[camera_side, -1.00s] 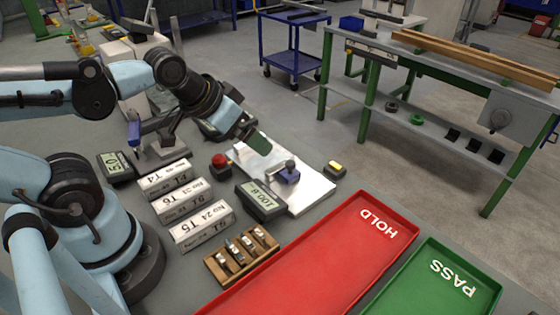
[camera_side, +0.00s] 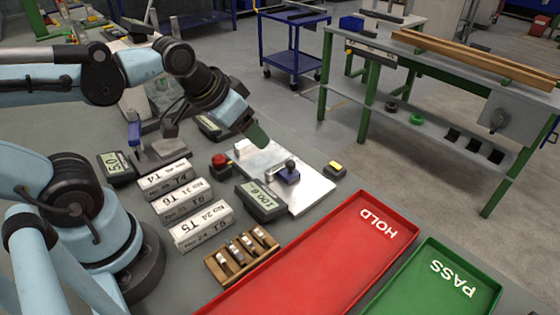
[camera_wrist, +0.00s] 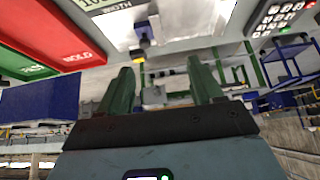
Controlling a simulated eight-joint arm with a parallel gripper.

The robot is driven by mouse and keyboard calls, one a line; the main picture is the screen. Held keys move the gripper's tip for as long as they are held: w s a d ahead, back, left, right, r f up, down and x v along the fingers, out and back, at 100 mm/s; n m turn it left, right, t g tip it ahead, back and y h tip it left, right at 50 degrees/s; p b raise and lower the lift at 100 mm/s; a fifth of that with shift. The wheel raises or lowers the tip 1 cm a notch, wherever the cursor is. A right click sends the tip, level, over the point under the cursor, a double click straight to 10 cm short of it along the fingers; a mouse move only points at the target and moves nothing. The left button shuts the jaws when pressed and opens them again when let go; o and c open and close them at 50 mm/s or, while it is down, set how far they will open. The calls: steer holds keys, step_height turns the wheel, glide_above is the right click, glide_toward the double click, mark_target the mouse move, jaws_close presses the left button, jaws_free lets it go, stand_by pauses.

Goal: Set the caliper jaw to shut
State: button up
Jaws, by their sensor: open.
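A pale flat plate (camera_side: 310,190) on the bench carries a small dark blue block with a grey metal part (camera_side: 288,174); this looks like the caliper with its jaw, though the jaw gap is too small to tell. A digital display (camera_side: 261,200) stands at its near-left edge. In the wrist view, a display marked WIDTH (camera_wrist: 105,6) and the blue-and-metal part (camera_wrist: 143,38) show at the top. My gripper (camera_side: 256,136) is above the plate's far part, apart from the blue block. Its two green fingers (camera_wrist: 162,85) are spread with nothing between them.
A red button (camera_side: 219,161) is left of the plate and a yellow-topped box (camera_side: 336,168) right of it. White labelled boxes (camera_side: 203,228), a wooden rack (camera_side: 222,279), the red HOLD tray (camera_side: 290,278) and green PASS tray (camera_side: 420,295) are nearer. Another display (camera_side: 116,167) reads about 5.0.

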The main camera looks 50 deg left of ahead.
mark_target(290, 163)
steer(key=w+d+r+g, duration=0.1)
steer(key=w+g, duration=0.1)
steer(key=w+r+m+g, duration=0.1)
steer(key=w+g, duration=0.1)
steer(key=w, duration=0.1)
steer(key=w+d+r+m+g, duration=0.1)
steer(key=w, duration=0.1)
steer(key=shift+w+d+g, duration=0.2)
steer(key=shift+d+g, duration=0.15)
steer(key=shift+g, duration=0.05)
steer(key=shift+c, duration=1.1)
steer(key=shift+g, duration=0.4)
steer(key=f, duration=0.8)
steer(key=w+f, duration=0.1)
steer(key=f, duration=0.3)
steer(key=shift+d+f, duration=0.15)
steer(key=shift+d, duration=0.1)
jaws_close()
